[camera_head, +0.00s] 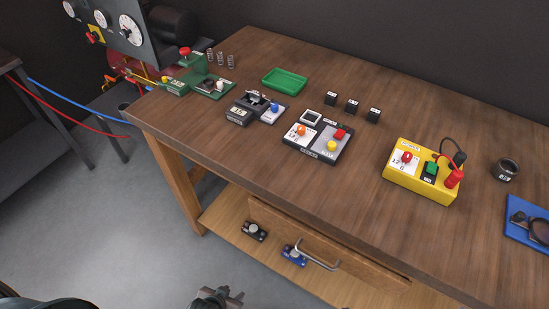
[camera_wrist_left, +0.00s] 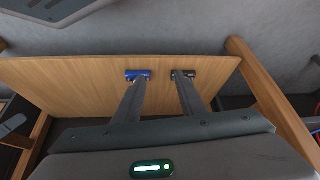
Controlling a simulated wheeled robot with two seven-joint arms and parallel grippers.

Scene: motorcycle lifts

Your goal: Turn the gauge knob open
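A dark gauge panel (camera_head: 118,18) with several white dials stands at the top left, beyond the bench's left end. A small red and yellow knob (camera_head: 95,36) sits at its lower left; I cannot tell whether this is the gauge knob or how it is turned. My left gripper (camera_head: 217,297) shows at the bottom edge of the head view, far from the panel and in front of the bench. In the left wrist view its two fingers (camera_wrist_left: 158,88) are apart with nothing between them. My right gripper is not in view.
A wooden bench (camera_head: 400,130) holds several control boxes, including a yellow one (camera_head: 421,176), and a green tray (camera_head: 284,80). Its lower shelf (camera_head: 225,212) carries a blue device (camera_head: 293,255) and a black one (camera_head: 254,232). Red and blue hoses cross at left. Grey floor (camera_head: 130,235) is clear.

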